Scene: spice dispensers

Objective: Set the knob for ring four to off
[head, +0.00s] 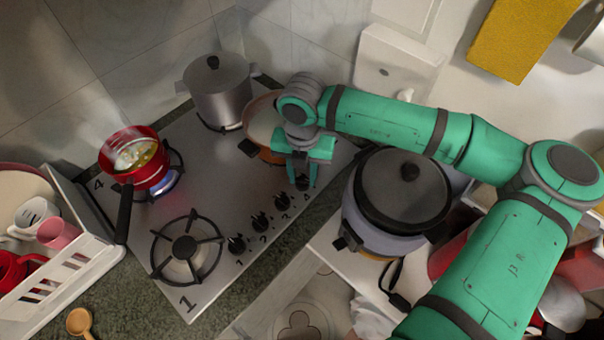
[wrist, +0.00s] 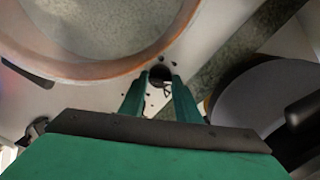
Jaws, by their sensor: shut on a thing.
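The knob for ring four (head: 303,184) is the dark knob nearest my arm in the row along the stove's front edge, by a printed 4. My gripper (head: 302,176) points down over it with a finger on either side, shut on it. In the wrist view, the dark knob (wrist: 160,75) shows between the fingertips (wrist: 158,90). Its exact angle cannot be told. Ring four, marked 4 at the far left, has a blue flame (head: 166,183) burning under a red pan (head: 133,158) of steaming food.
Three other knobs (head: 260,222) stand in the row. An orange-brown pan (head: 262,118) is close behind my gripper, also in the wrist view (wrist: 100,70). A steel pot (head: 219,92) stands at the back. A lidded cooker (head: 403,190) is close on the right. The front-left ring (head: 186,246) is bare.

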